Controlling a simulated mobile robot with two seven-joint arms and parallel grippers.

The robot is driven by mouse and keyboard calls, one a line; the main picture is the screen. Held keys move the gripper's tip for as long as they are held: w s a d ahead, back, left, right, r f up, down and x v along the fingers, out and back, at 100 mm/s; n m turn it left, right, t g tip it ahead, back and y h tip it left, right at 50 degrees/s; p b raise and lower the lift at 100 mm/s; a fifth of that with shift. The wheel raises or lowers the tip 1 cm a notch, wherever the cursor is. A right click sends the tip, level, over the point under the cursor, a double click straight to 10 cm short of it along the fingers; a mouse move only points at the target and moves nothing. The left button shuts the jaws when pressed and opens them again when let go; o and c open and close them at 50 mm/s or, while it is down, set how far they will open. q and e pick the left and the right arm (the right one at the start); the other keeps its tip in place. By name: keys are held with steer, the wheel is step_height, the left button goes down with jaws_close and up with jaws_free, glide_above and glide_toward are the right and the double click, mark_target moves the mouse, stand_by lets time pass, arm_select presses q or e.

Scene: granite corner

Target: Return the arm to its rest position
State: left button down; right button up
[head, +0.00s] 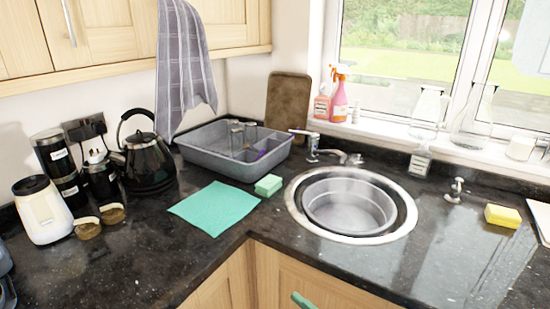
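Neither of my grippers can be made out in the head view, and no arm of mine clearly shows. A small teal-green piece (304,300) pokes in at the bottom edge, in front of the cupboard door below the sink. I cannot tell what it belongs to. A dark blue-grey shape (5,285) is cut off at the left edge, and I cannot tell what it is.
A round sink holds a grey basin (350,205). A grey dish rack (235,165), black kettle (149,165), white canister (42,210), teal cloth (213,208), green sponge (269,185) and yellow sponge (503,216) stand on the dark counter.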

steer(key=s+d+f+m+h, duration=1)
steer(key=s+d+f+m, duration=0.15)
steer(key=f+m, duration=0.2)
steer(key=s+d+f+m+g+h, duration=0.1)
steer(key=s+d+f+m+g, duration=0.1)
steer(key=s, duration=0.6)
steer(key=s+d+f+m+g+h+p, duration=0.1)
steer(key=s+d+f+m+g+h, duration=0.1)
steer(key=s+f, duration=0.3)
steer(key=s+m, duration=0.1)
steer(key=s, duration=0.2)
steer(key=shift+s+d+m+g, duration=0.2)
steer(key=shift+m+g, duration=0.15)
steer(key=shift+g, duration=0.05)
